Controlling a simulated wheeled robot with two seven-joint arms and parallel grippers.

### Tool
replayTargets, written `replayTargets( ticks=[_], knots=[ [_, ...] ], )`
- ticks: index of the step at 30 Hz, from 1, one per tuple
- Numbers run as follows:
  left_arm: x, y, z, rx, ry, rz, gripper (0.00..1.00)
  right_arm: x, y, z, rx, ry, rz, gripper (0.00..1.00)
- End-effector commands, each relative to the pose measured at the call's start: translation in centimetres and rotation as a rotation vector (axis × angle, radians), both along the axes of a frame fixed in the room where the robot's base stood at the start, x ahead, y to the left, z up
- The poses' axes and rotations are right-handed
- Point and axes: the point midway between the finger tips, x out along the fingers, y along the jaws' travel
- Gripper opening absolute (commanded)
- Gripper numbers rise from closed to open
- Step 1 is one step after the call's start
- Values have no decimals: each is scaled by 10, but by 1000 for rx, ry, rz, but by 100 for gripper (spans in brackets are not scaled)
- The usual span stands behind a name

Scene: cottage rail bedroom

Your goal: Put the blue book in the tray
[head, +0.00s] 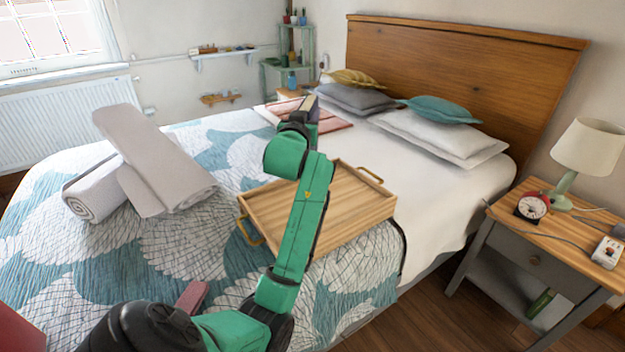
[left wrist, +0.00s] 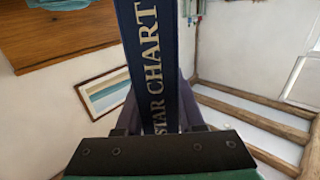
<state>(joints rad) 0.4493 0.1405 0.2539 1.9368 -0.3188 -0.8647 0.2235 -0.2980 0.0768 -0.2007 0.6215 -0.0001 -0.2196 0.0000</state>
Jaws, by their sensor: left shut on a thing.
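My left gripper (head: 299,116) is shut on a dark blue book (head: 311,106) and holds it up over the far part of the bed, beyond the tray. In the left wrist view, the spine of the blue book (left wrist: 155,65) reads STAR CHART, and it stands between the fingers (left wrist: 160,115). In the head view my arm and wrist hide much of the book. The wooden tray (head: 350,205) lies on the quilt, with brass handles at two ends. Its visible floor is empty, and my forearm crosses in front of its left part. My right gripper is not in view.
Rolled and folded grey towels (head: 150,165) lie on the bed at left. A reddish flat thing (head: 333,122) lies behind the book. Pillows (head: 440,135) line the headboard. A nightstand (head: 545,225) with a lamp (head: 590,147) and red clock (head: 532,206) stands at right.

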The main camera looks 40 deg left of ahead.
Motion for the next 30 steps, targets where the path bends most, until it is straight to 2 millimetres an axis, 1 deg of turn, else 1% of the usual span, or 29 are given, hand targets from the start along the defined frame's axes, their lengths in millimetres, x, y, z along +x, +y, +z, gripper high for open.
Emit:
replayTargets(
  ticks=[1,7,9,13,16,19,26,28,29,30],
  knots=[
    [0,-1,-21,-3,4,-1,0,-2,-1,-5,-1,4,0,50],
    [0,-1,-85,-1,2,-1,0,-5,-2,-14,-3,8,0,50],
    [0,-1,-99,1,-1,-1,0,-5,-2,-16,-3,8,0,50],
    [0,-1,-117,0,-4,-1,0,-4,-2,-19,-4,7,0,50],
    [0,-1,-138,0,-2,-1,0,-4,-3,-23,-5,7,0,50],
    [0,-1,-150,1,-4,-1,0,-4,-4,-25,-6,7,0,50],
    [0,-1,-150,3,-7,-2,0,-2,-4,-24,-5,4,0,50],
    [0,-1,-152,2,-6,-2,0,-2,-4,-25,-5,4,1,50],
    [0,-1,-154,0,-2,-1,41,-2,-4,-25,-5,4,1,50],
    [0,-1,-153,1,-3,-1,56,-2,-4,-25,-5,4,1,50]
  ],
)
